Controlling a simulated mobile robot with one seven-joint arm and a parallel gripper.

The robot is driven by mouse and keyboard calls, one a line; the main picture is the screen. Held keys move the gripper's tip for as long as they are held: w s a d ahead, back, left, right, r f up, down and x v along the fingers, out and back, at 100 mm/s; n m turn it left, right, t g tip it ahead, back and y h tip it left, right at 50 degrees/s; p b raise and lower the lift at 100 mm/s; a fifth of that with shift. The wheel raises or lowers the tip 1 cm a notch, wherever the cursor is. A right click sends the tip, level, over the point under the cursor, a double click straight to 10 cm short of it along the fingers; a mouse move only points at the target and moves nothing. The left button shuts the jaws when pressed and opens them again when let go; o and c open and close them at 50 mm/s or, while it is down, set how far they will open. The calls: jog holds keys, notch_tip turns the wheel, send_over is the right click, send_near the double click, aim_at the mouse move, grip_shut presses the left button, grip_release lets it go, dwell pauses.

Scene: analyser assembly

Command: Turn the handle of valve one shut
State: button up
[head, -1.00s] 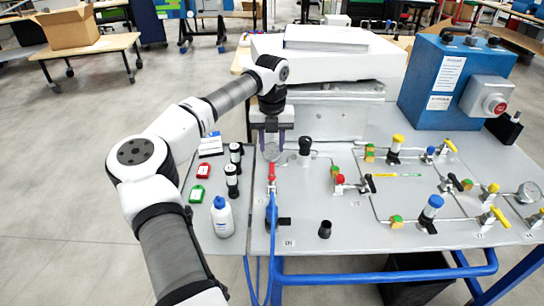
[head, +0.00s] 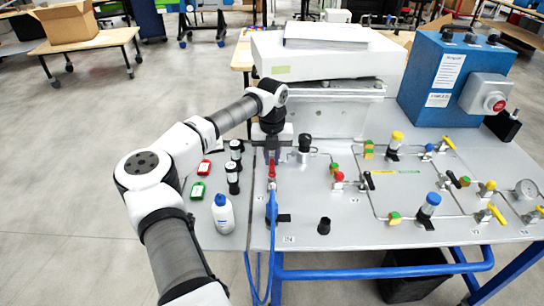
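A red valve handle (head: 272,170) stands at the left end of the panel, above a blue hose (head: 271,215). It points away from me, roughly in line with the hose. I cannot read its label, so I cannot confirm that it is valve one. My gripper (head: 272,158) points down at the far end of this red handle, overlapping it in the picture. The fingers look edge-on and dark. I cannot tell whether they touch the handle or how far apart they are.
A black knob (head: 305,143) stands close to the right of my gripper. Black-and-white vials (head: 233,178) and a white bottle (head: 223,214) stand to the left. Pipes with yellow, blue and black handles fill the panel's right. A white analyser (head: 330,65) rises behind.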

jog(key=shift+d+m, duration=0.1)
jog(key=shift+m, duration=0.2)
grip_shut()
jog(key=m, duration=0.1)
jog(key=d+m+b, duration=0.1)
jog(key=m, duration=0.2)
jog(key=shift+s+d+b, duration=0.2)
jog(key=shift+d+b, duration=0.2)
jog(key=m, duration=0.2)
jog(key=s+d+m+b, duration=0.1)
jog(key=m, duration=0.3)
jog(key=shift+s+d, duration=0.15)
jog(key=shift+d, duration=0.2)
jog(key=m, duration=0.1)
jog(key=s+m+b, duration=0.1)
jog(key=m, duration=0.1)
jog(key=shift+s+d+m, duration=0.15)
jog(key=shift+d+m, duration=0.15)
jog(key=shift+d, duration=0.05)
jog(key=shift+s+d+m+b, duration=0.15)
jog(key=shift+s+m, duration=0.25)
jog(key=shift+m, duration=0.55)
jog(key=shift+s+m+b, duration=0.25)
jog(key=shift+s+m, duration=0.15)
jog(key=shift+m, duration=0.55)
jog(key=o, duration=0.8)
grip_release()
jog(key=shift+r, duration=0.15)
